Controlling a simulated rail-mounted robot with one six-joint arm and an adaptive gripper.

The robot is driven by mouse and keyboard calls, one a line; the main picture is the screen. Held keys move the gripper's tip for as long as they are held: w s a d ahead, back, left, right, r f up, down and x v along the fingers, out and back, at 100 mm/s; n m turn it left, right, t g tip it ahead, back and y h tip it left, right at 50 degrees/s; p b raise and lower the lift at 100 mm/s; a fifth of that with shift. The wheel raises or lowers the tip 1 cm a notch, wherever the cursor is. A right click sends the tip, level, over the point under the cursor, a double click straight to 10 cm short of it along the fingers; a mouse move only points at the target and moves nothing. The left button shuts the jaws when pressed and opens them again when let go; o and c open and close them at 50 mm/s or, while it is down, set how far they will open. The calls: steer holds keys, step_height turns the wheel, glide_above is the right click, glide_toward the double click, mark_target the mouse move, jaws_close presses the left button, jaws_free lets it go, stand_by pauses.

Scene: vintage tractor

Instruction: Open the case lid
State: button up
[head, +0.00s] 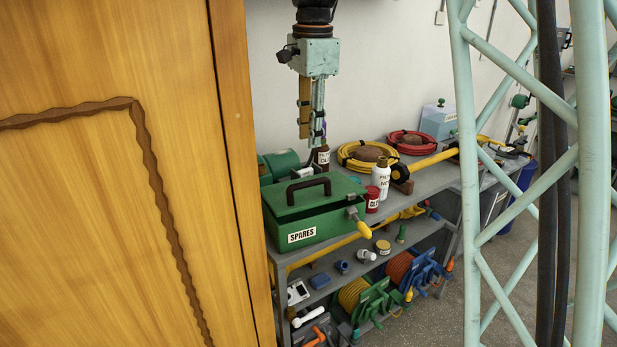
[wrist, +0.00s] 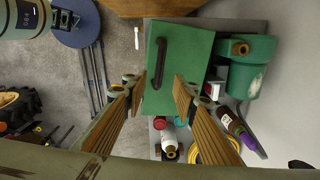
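A dark handle (head: 308,187) arches over the lid. A grey and yellow latch-like part (head: 357,219) sits at the case's right end. My gripper (head: 311,138) points down above the case, apart from it. In the wrist view, the green lid (wrist: 186,72) and handle (wrist: 160,62) lie below the fingers. My gripper (wrist: 160,80) is open and empty, with the handle appearing between its spread fingertips.
A dark bottle (head: 323,158) and a green cylinder (head: 282,163) stand behind the case. A white bottle (head: 381,178), red can (head: 372,202) and yellow coil (head: 361,155) are to its right. A large wooden panel (head: 110,200) fills the left. Reels and small parts crowd the lower shelves.

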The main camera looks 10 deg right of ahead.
mark_target(309, 181)
steer(key=shift+f, duration=0.2)
steer(key=shift+w+a+f, duration=0.1)
steer(key=shift+w+f, duration=0.1)
steer(key=shift+f, duration=3.15)
steer(key=shift+w+f, duration=0.2)
steer(key=shift+f, duration=3.15)
jaws_close()
